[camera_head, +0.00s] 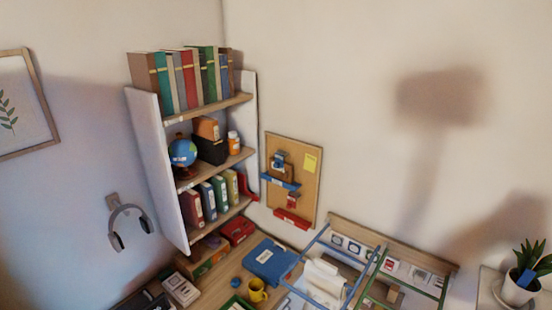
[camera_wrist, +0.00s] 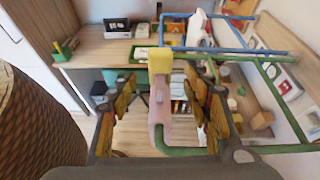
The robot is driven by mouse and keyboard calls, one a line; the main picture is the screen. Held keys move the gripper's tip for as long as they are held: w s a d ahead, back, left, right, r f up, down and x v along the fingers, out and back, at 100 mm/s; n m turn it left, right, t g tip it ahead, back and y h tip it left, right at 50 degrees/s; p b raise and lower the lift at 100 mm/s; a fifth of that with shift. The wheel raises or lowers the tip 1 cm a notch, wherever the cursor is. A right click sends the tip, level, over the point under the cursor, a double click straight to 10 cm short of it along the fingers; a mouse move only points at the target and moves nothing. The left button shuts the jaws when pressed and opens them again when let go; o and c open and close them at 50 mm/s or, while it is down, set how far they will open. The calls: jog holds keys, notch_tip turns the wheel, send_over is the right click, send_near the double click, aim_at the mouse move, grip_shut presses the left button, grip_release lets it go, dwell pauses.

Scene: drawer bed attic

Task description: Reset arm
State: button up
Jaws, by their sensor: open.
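My gripper (camera_wrist: 164,102) shows in the wrist view, with its two fingers spread wide apart at left and right. A pale pinkish upright thing with a yellow top (camera_wrist: 160,62) appears between the fingers. I cannot tell how far it is from them, and neither finger visibly closes on it. My gripper is not visible in the head view.
A blue frame (camera_head: 318,264) and a green frame (camera_head: 373,273) stand at the right of the desk. The desk holds a blue box (camera_head: 270,262) and yellow mug (camera_head: 257,290). A bookshelf (camera_head: 171,167) and pegboard (camera_head: 312,176) are behind. A potted plant (camera_head: 525,262) stands far right.

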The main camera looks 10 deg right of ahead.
jog(key=s+a+f+n+g+h+b, duration=0.25)
jog(key=s+a+n+g+b, duration=0.35)
jog(key=n+g, duration=0.4)
jog(key=w+a+r+n+t+h+b, duration=0.2)
jog(key=a+n+h+b, duration=0.1)
jog(key=a+n+b, duration=0.4)
jog(key=w+a+r+n+t+h+b, duration=0.2)
jog(key=a+n+b, duration=0.6)
jog(key=a, duration=0.6)
jog(key=shift+a+r+n+t+h, duration=0.3)
jog(key=shift+r+n+t+h, duration=0.4)
jog(key=shift+n, duration=0.4)
